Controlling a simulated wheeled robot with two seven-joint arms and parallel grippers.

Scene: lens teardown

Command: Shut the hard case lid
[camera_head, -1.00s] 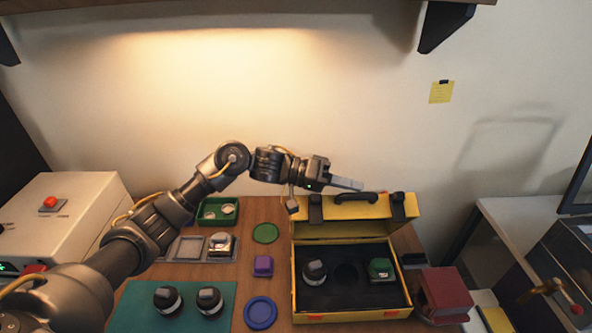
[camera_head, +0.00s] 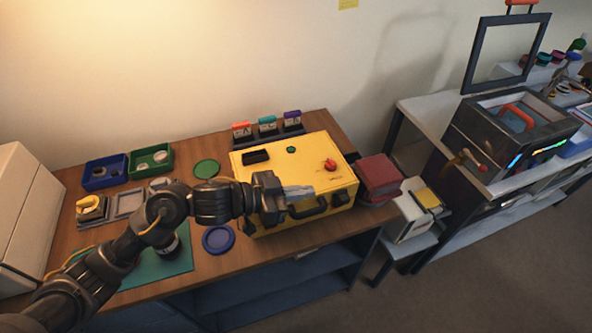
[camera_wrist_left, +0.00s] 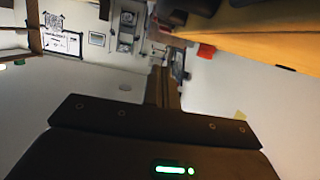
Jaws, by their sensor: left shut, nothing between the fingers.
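The yellow hard case (camera_head: 300,160) stands on the wooden table with its lid down, and its inside is hidden. Its dark handle (camera_head: 308,207) is on the front side. On the lid are a red knob-like thing, a black block and a small green piece. My left gripper (camera_head: 312,192) is shut and empty at the front edge of the case; I cannot tell if it touches the case. In the left wrist view, a yellow surface of the case (camera_wrist_left: 270,45) fills the upper right. My right gripper is not in view.
A red box (camera_head: 378,178) stands just right of the case. A rack with coloured tags (camera_head: 267,130) is behind it. A blue disc (camera_head: 218,239) and a green disc (camera_head: 206,169) lie to its left. Blue (camera_head: 105,172) and green (camera_head: 150,160) trays are farther left.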

